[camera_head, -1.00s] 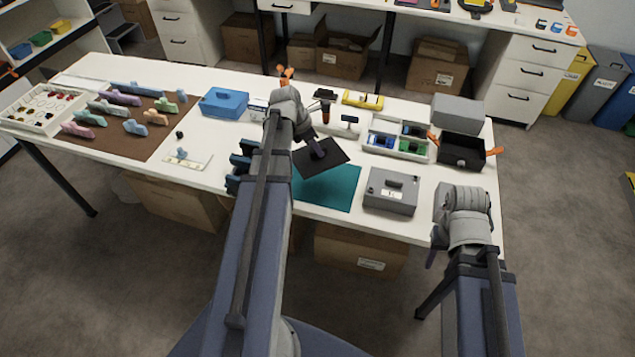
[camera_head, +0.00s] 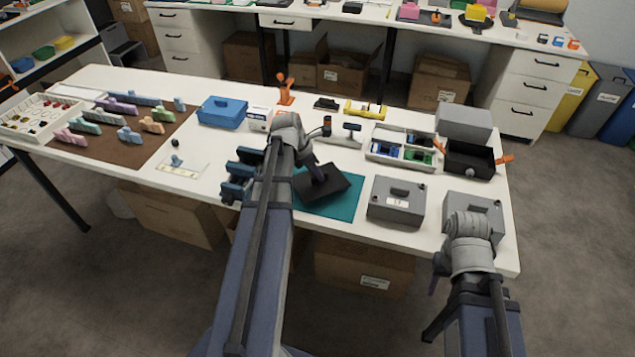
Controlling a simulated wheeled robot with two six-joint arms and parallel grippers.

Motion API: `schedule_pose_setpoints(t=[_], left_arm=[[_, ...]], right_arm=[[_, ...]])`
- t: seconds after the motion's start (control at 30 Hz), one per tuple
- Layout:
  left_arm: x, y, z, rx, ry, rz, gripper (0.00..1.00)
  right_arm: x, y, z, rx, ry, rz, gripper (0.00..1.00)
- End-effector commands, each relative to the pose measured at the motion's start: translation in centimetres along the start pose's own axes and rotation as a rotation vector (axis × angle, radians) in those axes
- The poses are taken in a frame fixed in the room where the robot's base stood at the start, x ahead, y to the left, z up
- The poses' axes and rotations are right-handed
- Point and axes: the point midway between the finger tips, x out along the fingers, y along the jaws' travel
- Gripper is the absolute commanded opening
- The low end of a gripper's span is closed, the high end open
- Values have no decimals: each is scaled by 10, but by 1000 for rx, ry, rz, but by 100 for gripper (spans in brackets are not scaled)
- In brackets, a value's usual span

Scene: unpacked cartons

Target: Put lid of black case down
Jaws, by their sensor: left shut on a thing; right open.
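The black lid (camera_head: 337,184) is a flat dark plate held in my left gripper (camera_head: 317,172). It is over the teal mat (camera_head: 345,209) and looks slightly tilted; I cannot tell whether it touches the mat. My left gripper is shut on the lid from above. The open black case (camera_head: 483,163) stands at the right back of the table, with no lid on it and a small round light thing at its front. My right gripper (camera_head: 437,268) is open at the table's front right edge, partly hidden by its own arm and apart from the case.
Two grey cases (camera_head: 398,212) (camera_head: 485,207) stand right of the mat. A divided tray (camera_head: 392,160) and a grey box (camera_head: 463,121) are behind them. Blue pieces (camera_head: 238,178) stand left of my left arm.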

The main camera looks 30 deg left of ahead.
Motion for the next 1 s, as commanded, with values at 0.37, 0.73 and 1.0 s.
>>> schedule_pose_setpoints(t=[0.37, 0.73, 1.0], left_arm=[[19, 0, -8, 0, 0, 0, 0], [22, 0, -9, 0, 0, 0, 34], [22, 0, -9, 0, 0, 0, 46]], right_arm=[[20, -2, -1, 0, 0, 0, 50], [24, -2, -1, 0, 0, 0, 50], [24, -2, -1, 0, 0, 0, 50]])
